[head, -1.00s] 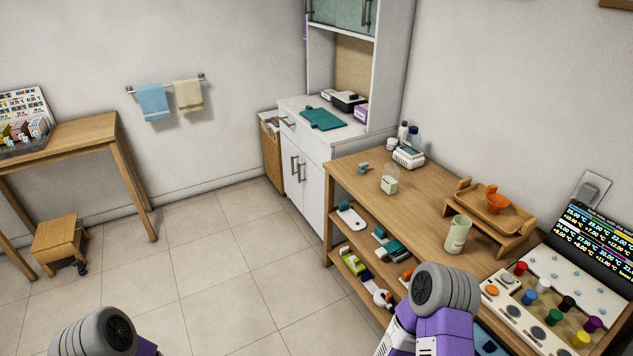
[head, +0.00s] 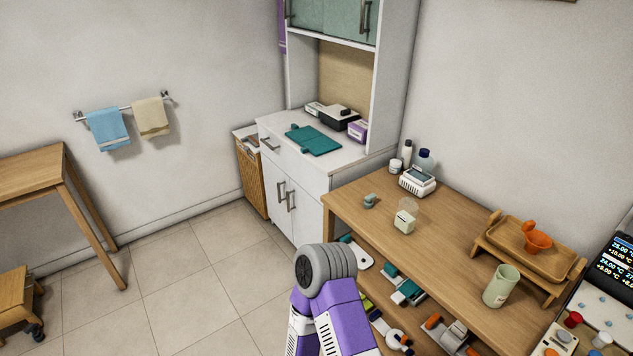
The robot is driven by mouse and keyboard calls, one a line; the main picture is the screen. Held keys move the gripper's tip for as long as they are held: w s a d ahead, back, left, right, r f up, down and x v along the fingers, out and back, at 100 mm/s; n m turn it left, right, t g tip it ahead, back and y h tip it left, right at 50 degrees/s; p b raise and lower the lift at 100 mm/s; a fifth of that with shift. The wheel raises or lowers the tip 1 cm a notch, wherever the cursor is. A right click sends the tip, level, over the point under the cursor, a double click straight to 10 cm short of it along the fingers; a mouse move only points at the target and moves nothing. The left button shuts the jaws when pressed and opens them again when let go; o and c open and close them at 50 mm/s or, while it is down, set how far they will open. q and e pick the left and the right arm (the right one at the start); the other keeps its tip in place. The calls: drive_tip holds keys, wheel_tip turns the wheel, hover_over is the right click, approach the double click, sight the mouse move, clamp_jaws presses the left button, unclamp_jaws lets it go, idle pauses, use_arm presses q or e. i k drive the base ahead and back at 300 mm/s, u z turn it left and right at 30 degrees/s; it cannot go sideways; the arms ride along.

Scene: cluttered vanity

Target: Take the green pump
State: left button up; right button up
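A small grey-green piece (head: 370,201), which looks like the green pump, lies on the wooden table (head: 455,260) near its far left corner. It is small, so its exact shape is hard to tell. A squat bottle (head: 405,217) with a pale label and a clear upper part stands just to its right. A purple and grey link of my arm, likely the right one, rises at the bottom centre, in front of the table. Neither gripper's fingers show.
A white device (head: 418,181) and small bottles (head: 424,160) stand at the table's back. The lower shelf is cluttered. Tiled floor (head: 190,285) is clear at left.

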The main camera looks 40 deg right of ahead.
sight(368, 203)
drive_tip(key=z, duration=0.05)
drive_tip(key=i, duration=1.9)
drive_tip(key=z, duration=1.55)
drive_tip(key=i, duration=1)
drive_tip(key=z, duration=0.95)
